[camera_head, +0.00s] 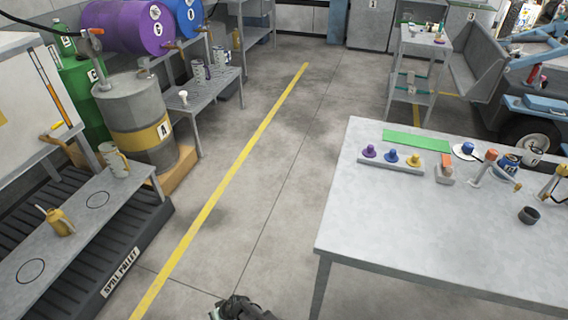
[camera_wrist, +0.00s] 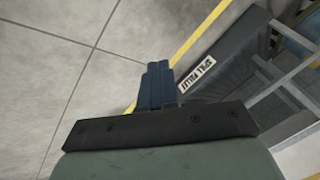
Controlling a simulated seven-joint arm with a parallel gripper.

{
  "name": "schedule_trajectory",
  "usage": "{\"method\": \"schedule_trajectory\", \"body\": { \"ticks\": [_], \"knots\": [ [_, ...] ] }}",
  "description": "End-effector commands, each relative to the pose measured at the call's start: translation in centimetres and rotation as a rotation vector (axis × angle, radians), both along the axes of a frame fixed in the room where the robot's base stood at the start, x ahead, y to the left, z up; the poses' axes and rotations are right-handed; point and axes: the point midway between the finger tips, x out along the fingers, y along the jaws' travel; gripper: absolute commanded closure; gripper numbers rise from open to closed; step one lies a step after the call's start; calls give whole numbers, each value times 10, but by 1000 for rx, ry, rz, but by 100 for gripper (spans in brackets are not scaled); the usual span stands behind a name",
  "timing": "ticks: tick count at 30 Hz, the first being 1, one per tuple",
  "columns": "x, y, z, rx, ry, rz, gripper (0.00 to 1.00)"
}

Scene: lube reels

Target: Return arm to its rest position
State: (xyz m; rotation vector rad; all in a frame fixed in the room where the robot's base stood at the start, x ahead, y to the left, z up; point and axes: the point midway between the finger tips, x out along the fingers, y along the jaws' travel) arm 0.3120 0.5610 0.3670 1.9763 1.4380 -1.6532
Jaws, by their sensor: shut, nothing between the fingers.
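My gripper (camera_head: 240,308) shows at the bottom edge of the head view, over bare floor, with part of it cut off by the frame. In the wrist view the dark blue fingers (camera_wrist: 157,85) lie together, shut and empty. They point over the grey floor beside the yellow line. The gripper touches no object that I can see.
A spill pallet (camera_head: 120,272) with a grey bench (camera_head: 62,205) on it stands at left. A pale table (camera_head: 400,235) with several small items stands at right. Drums, including a grey one (camera_head: 128,100), stand at back left. The floor (camera_head: 270,190) between is clear.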

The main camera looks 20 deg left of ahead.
Motion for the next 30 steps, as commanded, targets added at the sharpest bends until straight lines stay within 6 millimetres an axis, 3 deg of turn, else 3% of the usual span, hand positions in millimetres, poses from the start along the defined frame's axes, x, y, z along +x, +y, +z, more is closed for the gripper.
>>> {"method": "schedule_trajectory", "body": {
  "ticks": [6,15,23,30],
  "knots": [
    [34,-81,-3,-97,56,-75,100],
    [59,-196,-4,-244,153,-186,100],
    [59,-294,1,-374,254,-292,100],
    [43,-379,11,-493,357,-393,100]
  ]
}}
